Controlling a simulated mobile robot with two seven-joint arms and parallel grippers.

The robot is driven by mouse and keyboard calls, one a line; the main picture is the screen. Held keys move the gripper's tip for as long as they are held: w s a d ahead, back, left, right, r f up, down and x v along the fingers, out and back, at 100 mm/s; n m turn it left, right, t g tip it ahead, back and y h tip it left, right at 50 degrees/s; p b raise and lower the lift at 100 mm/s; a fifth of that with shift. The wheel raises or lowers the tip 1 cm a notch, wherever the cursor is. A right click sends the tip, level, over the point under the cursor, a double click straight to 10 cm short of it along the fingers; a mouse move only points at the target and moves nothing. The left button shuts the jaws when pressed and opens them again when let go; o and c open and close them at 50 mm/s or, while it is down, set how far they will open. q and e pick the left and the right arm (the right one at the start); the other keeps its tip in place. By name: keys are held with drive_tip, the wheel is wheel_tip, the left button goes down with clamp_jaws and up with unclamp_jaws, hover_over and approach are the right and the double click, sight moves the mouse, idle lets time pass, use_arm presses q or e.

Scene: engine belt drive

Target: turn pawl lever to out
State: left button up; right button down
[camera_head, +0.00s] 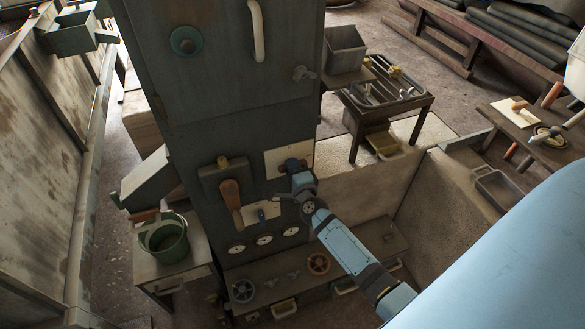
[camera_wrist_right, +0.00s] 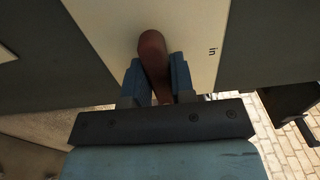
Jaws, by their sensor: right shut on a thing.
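The pawl lever is a reddish-brown rounded handle (camera_wrist_right: 152,52) in the right wrist view, in front of a cream plate (camera_wrist_right: 112,28). The word "in" is printed on the plate to the right of the lever. My right gripper (camera_wrist_right: 155,72) has its two blue fingers on either side of the lever and is shut on it. In the head view, my right gripper (camera_head: 293,170) is at the cream plate (camera_head: 272,158) on the dark cabinet front and hides most of the lever. The word "out" is not visible. My left gripper is in neither view.
Several gauges (camera_head: 264,238) and handwheels (camera_head: 318,263) are below. A green bucket (camera_head: 164,242) stands at left. Floor shows to the right of the cabinet.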

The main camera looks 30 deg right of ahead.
drive_tip(key=c, duration=1)
unclamp_jaws()
drive_tip(key=b+v, duration=0.1)
drive_tip(key=v, duration=1.3)
drive_tip(key=s+a+r+n+g+y+p, duration=0.1)
drive_tip(key=s+a+n+g+y+p, duration=0.2)
drive_tip(key=n, duration=0.9)
drive_tip(key=s+a+r+n+g+y+p, duration=0.1)
drive_tip(key=s+a+n+g+y+p, duration=0.2)
drive_tip(key=s+a+n+p, duration=0.3)
drive_tip(key=s+a+n+y, duration=0.1)
drive_tip(key=s+a+n, duration=0.3)
drive_tip(key=n, duration=0.2)
drive_tip(key=shift+s+y, duration=0.3)
drive_tip(key=shift+s, duration=0.05)
